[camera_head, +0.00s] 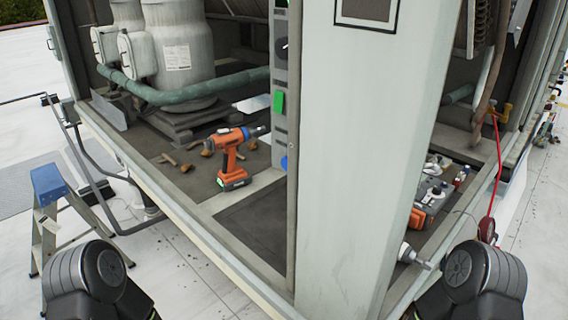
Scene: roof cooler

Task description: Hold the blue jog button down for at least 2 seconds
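The blue jog button (285,163) shows as a small blue disc low on a narrow grey control strip (279,140). The strip runs up the left side of a wide pale upright post, and the post's edge cuts off part of the button. Above it on the strip are a green switch (279,102) and a dark round knob (283,47). Dark rounded parts of my two arms show at the lower left and lower right corners. Neither gripper shows, and nothing of mine touches the button.
The wide pale post (375,150) stands just right of the button. An orange drill (231,160) stands on the unit floor left of the strip, its nose pointing toward it. A blue-topped stepladder (50,190) stands at left.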

